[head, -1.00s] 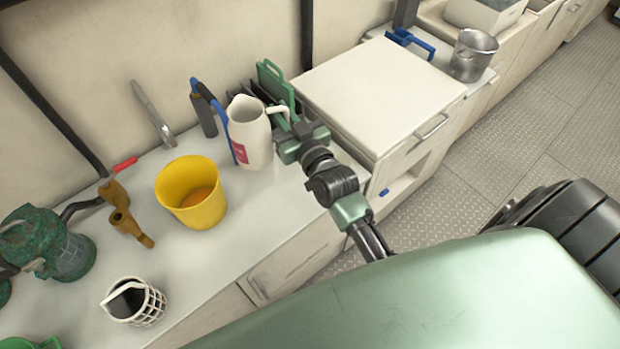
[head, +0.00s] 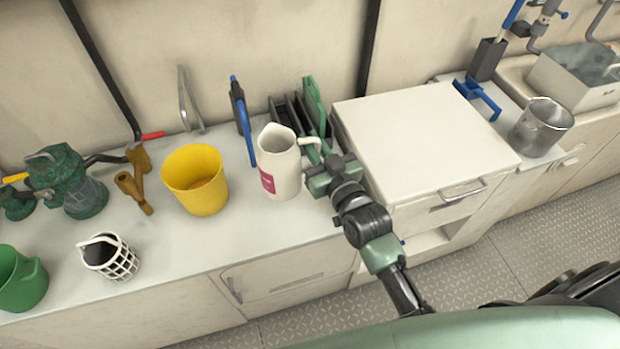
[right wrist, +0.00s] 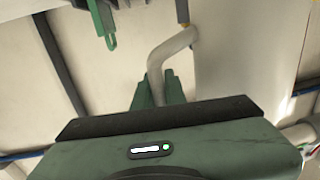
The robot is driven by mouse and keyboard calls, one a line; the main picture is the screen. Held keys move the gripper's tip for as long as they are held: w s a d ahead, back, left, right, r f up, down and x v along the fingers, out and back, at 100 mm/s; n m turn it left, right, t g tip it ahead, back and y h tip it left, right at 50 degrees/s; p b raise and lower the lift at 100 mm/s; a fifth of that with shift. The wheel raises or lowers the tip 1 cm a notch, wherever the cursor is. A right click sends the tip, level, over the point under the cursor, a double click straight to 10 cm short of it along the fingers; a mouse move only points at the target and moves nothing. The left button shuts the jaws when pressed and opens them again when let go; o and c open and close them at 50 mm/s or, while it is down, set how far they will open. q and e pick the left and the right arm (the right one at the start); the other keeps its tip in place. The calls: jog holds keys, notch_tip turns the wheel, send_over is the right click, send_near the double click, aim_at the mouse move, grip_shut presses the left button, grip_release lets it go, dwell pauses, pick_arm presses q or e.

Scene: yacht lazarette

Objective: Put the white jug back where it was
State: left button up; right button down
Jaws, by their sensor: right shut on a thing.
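The white jug (head: 280,166) with a pink-red label is upright at the right part of the pale counter in the head view. Its handle points right, toward my right gripper (head: 318,166), which is shut on that handle. I cannot tell whether the jug's base touches the counter. In the right wrist view the jug's handle (right wrist: 172,48) runs down between the green fingers (right wrist: 160,88), and the jug's pale body (right wrist: 245,50) fills the right side. My left gripper is not in view.
A yellow bucket (head: 196,182) stands left of the jug. A blue-handled tool (head: 242,118) and a dark rack with a green item (head: 315,100) are behind it. A raised white cabinet (head: 420,135) is close on the right. A metal pot (head: 541,126) stands farther right.

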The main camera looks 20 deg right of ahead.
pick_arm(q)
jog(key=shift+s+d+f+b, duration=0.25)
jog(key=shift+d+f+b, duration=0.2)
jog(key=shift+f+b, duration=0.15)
pick_arm(e)
jog(key=shift+d+f, duration=0.1)
jog(key=shift+f, duration=5.7)
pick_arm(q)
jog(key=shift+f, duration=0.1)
pick_arm(e)
jog(key=shift+f, duration=0.2)
jog(key=c, duration=1.5)
grip_release()
jog(key=shift+o, duration=0.2)
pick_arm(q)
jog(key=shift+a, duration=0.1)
pick_arm(e)
jog(key=shift+r, duration=0.15)
